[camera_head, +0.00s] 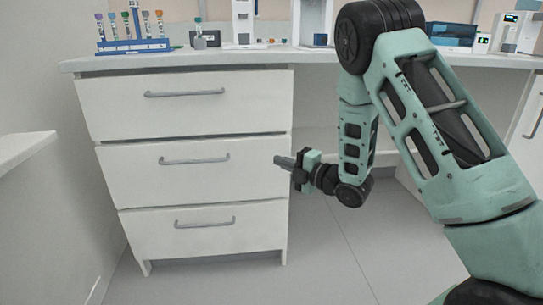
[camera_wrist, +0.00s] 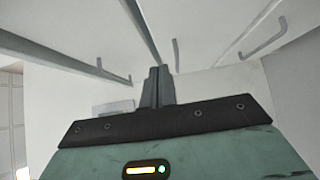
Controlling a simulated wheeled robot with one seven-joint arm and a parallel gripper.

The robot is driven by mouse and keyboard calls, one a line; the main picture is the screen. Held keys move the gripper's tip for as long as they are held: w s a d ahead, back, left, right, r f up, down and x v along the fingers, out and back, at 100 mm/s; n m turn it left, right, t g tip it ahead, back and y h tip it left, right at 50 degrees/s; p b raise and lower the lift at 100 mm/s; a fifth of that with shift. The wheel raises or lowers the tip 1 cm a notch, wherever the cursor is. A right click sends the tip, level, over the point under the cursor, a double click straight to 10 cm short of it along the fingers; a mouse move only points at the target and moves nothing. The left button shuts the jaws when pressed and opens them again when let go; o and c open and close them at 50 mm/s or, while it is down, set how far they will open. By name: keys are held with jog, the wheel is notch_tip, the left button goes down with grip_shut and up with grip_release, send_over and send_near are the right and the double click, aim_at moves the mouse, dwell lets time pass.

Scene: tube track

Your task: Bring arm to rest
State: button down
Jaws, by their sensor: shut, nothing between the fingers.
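My arm is green and black and comes in from the right in the head view, bent at the elbow and hanging in front of the bench. My gripper (camera_head: 277,160) points left at mid-height, beside the right edge of the white drawer unit. In the wrist view my gripper (camera_wrist: 158,72) has its two fingers together with nothing between them. In the head view the fingertips overlap the front of the middle drawer; whether they touch it cannot be told.
The drawer unit (camera_head: 195,145) has three shut drawers with grey handles. The bench top (camera_head: 120,62) holds a blue rack (camera_head: 133,46) with several coloured-cap tubes at the left, a single tube (camera_head: 198,35) in a small holder and lab devices. Open floor (camera_head: 325,270) lies below my gripper.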

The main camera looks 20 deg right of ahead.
jog(key=s+a+m+g+h, duration=0.4)
jog(key=s+a+m+g, duration=0.4)
jog(key=a, duration=0.6)
jog(key=s+a+r+m+g+h, duration=0.1)
jog(key=s+m+g, duration=0.2)
jog(key=s, duration=0.7)
jog(key=s+a+r+m+g+h+p, duration=0.1)
jog(key=s+a+m+g, duration=0.1)
jog(key=s, duration=0.7)
jog(key=s+a+r+m+g+h, duration=0.1)
jog(key=s+r+m+g+h, duration=0.15)
jog(key=s, duration=0.75)
notch_tip(320, 180, up, 35)
jog(key=p, duration=3.6)
jog(key=shift+w+a+r+y+p, duration=0.15)
jog(key=shift+w+r+y+p, duration=0.05)
jog(key=shift+y+p, duration=0.25)
jog(key=shift+g, duration=0.25)
